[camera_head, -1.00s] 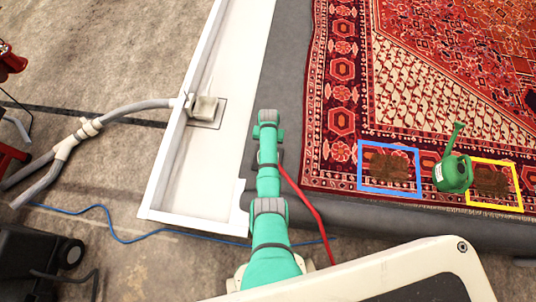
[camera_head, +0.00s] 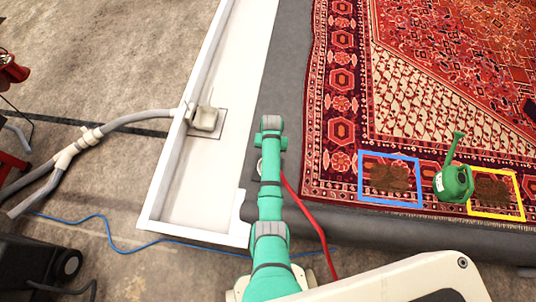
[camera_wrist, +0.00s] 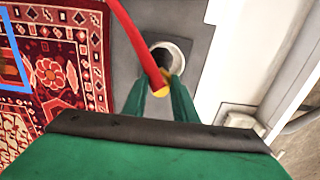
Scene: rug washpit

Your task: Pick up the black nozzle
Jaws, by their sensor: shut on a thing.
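In the wrist view my gripper (camera_wrist: 158,88) points down with its two green fingers closed around the end of a red hose (camera_wrist: 138,38). A yellow fitting (camera_wrist: 160,75) on that end shows between the fingers. I take this for the nozzle's hose end; the black nozzle body is mostly hidden by the fingers and wrist. Just beyond the fingers is a round white holder (camera_wrist: 183,47) with a dark opening. In the head view my arm covers the gripper and nozzle, and the red hose (camera_head: 309,212) emerges to the right of the arm.
A patterned red rug (camera_head: 340,75) lies right, with blue (camera_head: 390,202) and yellow (camera_head: 495,216) frames around brown stains. A green watering can (camera_head: 453,183) stands between them. A white trough (camera_head: 190,185) lies left. Grey pipes (camera_head: 140,117) and a blue cable (camera_head: 110,225) cross the floor.

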